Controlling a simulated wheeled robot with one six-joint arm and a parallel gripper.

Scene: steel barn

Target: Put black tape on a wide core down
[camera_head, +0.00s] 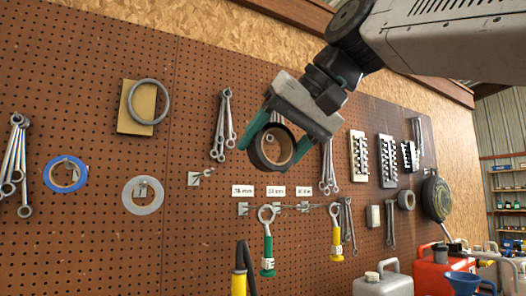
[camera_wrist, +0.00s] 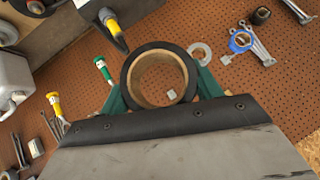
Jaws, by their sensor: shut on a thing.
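The black tape on a wide core (camera_head: 257,149) is a thick black ring with a brown cardboard inside. My gripper (camera_head: 276,146) has green fingers, and it is shut on the tape, one finger on each side. The tape is held in the air in front of the pegboard. In the wrist view the tape (camera_wrist: 158,80) sits between the two green fingers (camera_wrist: 160,92), its open core facing the camera. Part of its lower edge is hidden by the gripper's body there.
A brown pegboard (camera_head: 90,235) holds a blue tape roll (camera_head: 53,178), a grey roll (camera_head: 127,198), wrenches (camera_head: 220,130) and labelled hooks (camera_head: 243,190). Below stand a grey jug (camera_head: 383,283), a red can (camera_head: 432,272) and a blue funnel (camera_head: 462,281). A black-and-yellow handle (camera_head: 240,272) rises at the bottom.

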